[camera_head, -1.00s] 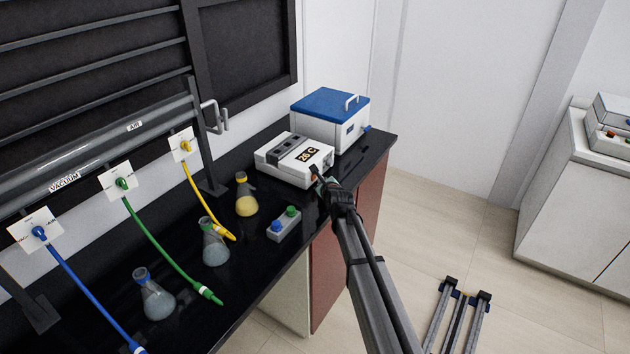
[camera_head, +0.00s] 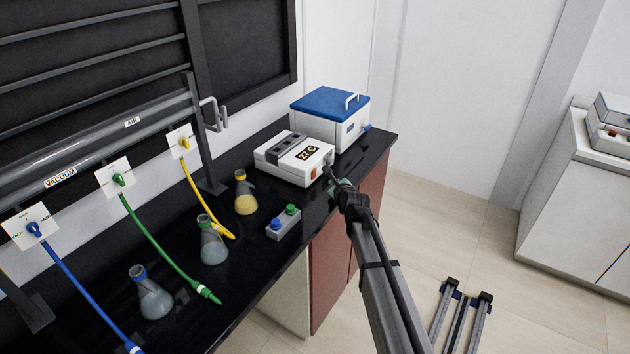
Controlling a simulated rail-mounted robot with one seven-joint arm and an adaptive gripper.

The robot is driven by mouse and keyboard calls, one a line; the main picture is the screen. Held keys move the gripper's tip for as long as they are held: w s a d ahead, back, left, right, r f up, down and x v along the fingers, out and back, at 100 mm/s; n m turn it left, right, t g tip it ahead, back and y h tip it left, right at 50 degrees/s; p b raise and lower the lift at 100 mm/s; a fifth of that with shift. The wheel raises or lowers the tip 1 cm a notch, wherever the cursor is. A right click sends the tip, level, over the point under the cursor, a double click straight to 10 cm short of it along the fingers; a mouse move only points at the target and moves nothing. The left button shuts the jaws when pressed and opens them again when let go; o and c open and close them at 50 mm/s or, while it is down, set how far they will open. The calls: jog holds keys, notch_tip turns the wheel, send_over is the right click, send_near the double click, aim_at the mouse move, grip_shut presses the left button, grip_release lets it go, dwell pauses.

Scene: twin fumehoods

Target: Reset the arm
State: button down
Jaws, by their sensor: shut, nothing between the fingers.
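My gripper (camera_head: 331,172) is shut and empty. It is at the front right side of a white heater box (camera_head: 290,165) whose display reads 27 C. An orange-red switch (camera_head: 314,173) shows on the front of the box, just left of the gripper. The fingertips are small in this view, and I cannot tell whether they touch the box. My arm reaches up to the box from the lower right, beyond the bench's front edge.
A white box with a blue lid (camera_head: 331,117) stands behind the heater. Flasks (camera_head: 213,245), a small button box (camera_head: 284,223) and coloured hoses (camera_head: 160,247) occupy the black bench (camera_head: 255,270) to the left. The floor (camera_head: 455,215) right of the bench is mostly open.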

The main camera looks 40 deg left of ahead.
jog(key=shift+w+d, duration=0.1)
jog(key=shift+d, duration=0.25)
jog(key=shift+r, duration=0.15)
